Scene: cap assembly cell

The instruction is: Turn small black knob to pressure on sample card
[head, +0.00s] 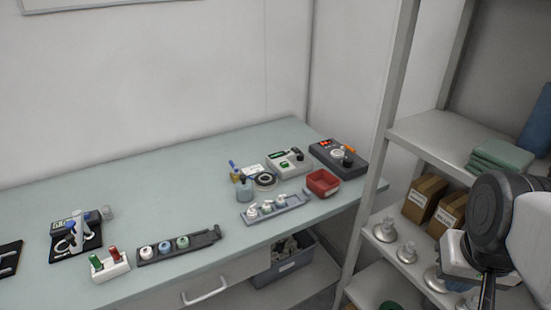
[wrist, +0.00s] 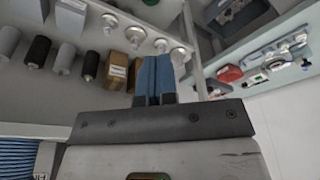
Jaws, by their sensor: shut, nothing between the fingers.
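On the far right end of the bench, a light grey device (head: 290,163) shows a green display and a small dark part on top. My gripper (head: 487,292) is at the right edge, in front of the shelves and far from the devices. In the wrist view its blue fingers (wrist: 153,75) are shut and empty.
A red bin (head: 322,182) sits in front of the devices, with a grey rack (head: 275,208) beside it. Bottles stand left of them. Shelving (head: 440,135) with cartons rises between my gripper and the bench. The bench's back left is clear.

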